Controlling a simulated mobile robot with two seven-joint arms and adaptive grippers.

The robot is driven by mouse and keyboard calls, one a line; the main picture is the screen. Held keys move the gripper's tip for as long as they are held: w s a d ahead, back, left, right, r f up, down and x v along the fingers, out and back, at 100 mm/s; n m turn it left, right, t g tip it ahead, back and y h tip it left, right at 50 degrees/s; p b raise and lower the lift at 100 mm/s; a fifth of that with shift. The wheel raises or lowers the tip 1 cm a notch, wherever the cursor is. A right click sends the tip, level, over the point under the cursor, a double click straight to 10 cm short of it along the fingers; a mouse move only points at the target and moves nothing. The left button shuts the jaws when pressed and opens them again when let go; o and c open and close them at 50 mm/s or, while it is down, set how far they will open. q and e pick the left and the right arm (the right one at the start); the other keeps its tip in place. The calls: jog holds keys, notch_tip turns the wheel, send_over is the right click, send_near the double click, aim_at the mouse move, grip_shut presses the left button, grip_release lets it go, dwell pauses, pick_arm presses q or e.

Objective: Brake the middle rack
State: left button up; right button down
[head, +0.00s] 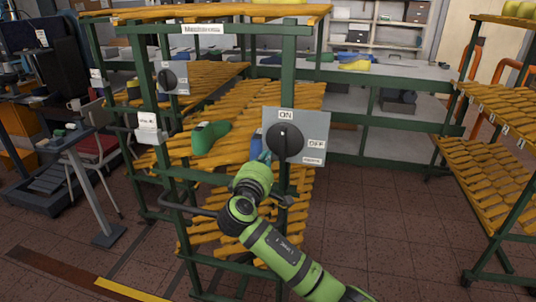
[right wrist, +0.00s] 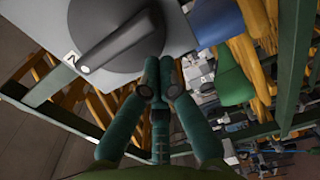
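The middle rack (head: 165,173), with green posts and yellow slatted shelves, stands in the centre of the head view. A grey switch box (head: 314,124) marked ON and OFF is on its near right post. The box's black round knob (head: 285,143) has its white mark towards ON. The knob (right wrist: 118,40) fills the upper left of the right wrist view. My right gripper (head: 262,157) is just left of and below the knob. Its teal fingertips (right wrist: 160,80) are together beside the knob's edge, with nothing between them; contact cannot be told. My left gripper is out of view.
A green shoe last (head: 208,136) lies on a shelf. Another slatted rack (head: 488,175) stands at the right. Brown tiled floor (head: 400,235) is clear between the racks.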

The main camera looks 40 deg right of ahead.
jog(key=p+v, duration=0.2)
jog(key=v, duration=0.5)
jog(key=shift+s+a, duration=0.15)
jog(key=shift+s, duration=0.05)
dwell(0.3)
